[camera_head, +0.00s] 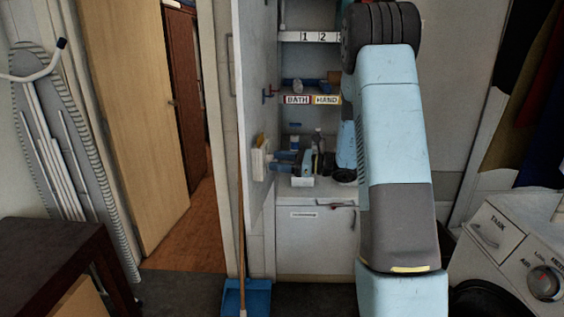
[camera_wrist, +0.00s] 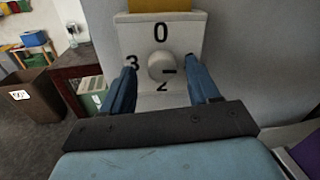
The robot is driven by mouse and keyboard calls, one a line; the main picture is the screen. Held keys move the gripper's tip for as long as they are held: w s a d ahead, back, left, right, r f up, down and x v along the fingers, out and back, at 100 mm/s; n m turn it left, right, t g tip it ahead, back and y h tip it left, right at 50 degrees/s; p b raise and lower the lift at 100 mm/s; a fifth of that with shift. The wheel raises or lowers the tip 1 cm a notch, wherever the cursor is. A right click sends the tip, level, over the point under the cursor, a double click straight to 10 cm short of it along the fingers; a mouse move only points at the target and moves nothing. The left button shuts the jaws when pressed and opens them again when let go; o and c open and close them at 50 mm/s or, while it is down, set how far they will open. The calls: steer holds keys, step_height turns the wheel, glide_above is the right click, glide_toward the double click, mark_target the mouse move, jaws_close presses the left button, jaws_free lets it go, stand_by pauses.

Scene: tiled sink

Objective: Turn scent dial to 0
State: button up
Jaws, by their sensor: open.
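The scent dial is a round pale knob (camera_wrist: 161,66) on a white box (camera_wrist: 190,28) with a yellow top, centred in the wrist view. A 0 is above the knob, a 3 to its left and a 2 below. The dark mark on the knob points right, where any number is hidden by a finger. My gripper (camera_wrist: 162,72) is open, its blue fingers left and right of the knob; I cannot tell whether they touch it. In the head view the box (camera_head: 259,158) is on the white door panel, with my gripper (camera_head: 277,162) at its right.
Shelves with labels BATH (camera_head: 297,100) and HAND (camera_head: 326,100) stand behind my arm. Bottles (camera_head: 318,141) stand close behind my gripper. A blue dustpan (camera_head: 247,297) with a long handle is below the door panel. A washing machine (camera_head: 510,255) stands at right, a dark table (camera_head: 60,250) at left.

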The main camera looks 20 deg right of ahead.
steer(key=shift+a, duration=0.2)
steer(key=c, duration=1)
steer(key=shift+d, duration=0.45)
steer(key=shift+c, duration=0.2)
steer(key=n, duration=1.2)
steer(key=a+n, duration=0.1)
steer(key=n, duration=0.5)
steer(key=shift+s+f+y, duration=0.15)
steer(key=shift+f+y, duration=0.15)
steer(key=shift+f, duration=0.1)
steer(key=shift+n, duration=0.3)
